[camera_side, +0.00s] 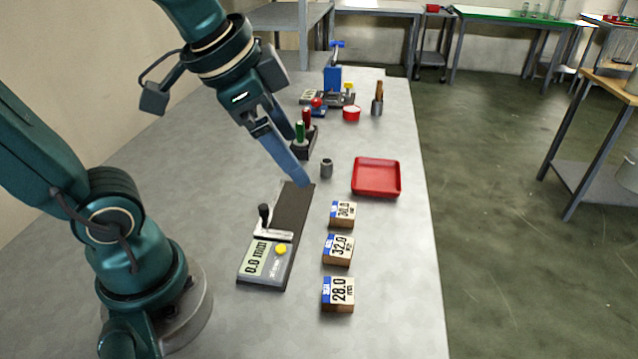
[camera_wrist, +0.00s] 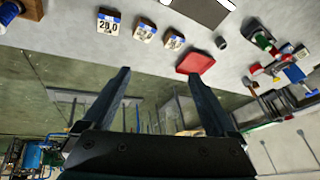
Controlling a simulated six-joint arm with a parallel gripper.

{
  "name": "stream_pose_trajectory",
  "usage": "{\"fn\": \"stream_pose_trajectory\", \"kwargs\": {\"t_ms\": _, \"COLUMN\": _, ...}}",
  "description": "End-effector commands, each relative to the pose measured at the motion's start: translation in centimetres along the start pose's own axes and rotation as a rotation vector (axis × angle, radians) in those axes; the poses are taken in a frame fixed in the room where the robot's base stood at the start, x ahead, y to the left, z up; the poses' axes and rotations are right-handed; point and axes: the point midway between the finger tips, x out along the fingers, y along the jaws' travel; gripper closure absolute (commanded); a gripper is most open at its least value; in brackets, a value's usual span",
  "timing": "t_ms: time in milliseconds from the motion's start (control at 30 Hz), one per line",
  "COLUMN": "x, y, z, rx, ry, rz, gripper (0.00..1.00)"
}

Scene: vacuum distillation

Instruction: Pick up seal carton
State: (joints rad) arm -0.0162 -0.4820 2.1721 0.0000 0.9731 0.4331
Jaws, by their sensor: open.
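Three small seal cartons, brown with white and blue labels, stand in a row on the grey table in the side view. The nearest carton (camera_side: 338,294) reads 28.0, the middle carton (camera_side: 338,249) reads 32.0, and the far carton (camera_side: 343,214) has a label I cannot read surely. They also show at the top of the wrist view, with the 28.0 carton (camera_wrist: 107,23) leftmost. My gripper (camera_side: 302,183) is open and empty, above the dark measuring plate, left of and beyond the cartons. Its two fingers (camera_wrist: 157,74) are spread in the wrist view.
A measuring gauge (camera_side: 265,262) showing 0.0 mm lies left of the cartons. A red tray (camera_side: 376,177) and a small metal cylinder (camera_side: 326,168) stand beyond them. A blue press (camera_side: 332,80) and handled tools are at the back. The table's right edge is near the cartons.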

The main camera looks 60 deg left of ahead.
Motion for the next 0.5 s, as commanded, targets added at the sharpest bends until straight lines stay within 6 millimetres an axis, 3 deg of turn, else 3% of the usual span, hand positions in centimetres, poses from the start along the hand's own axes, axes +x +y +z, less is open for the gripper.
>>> {"fn": "stream_pose_trajectory", "kwargs": {"t_ms": 267, "x": 3.9, "y": -3.0, "z": -4.5, "rx": 0.225, "ry": -0.117, "rz": 0.058, "gripper": 0.07}}
{"fn": "stream_pose_trajectory", "kwargs": {"t_ms": 500, "x": 9.9, "y": -5.0, "z": -6.2, "rx": 0.356, "ry": -0.224, "rz": 0.141, "gripper": 0.07}}
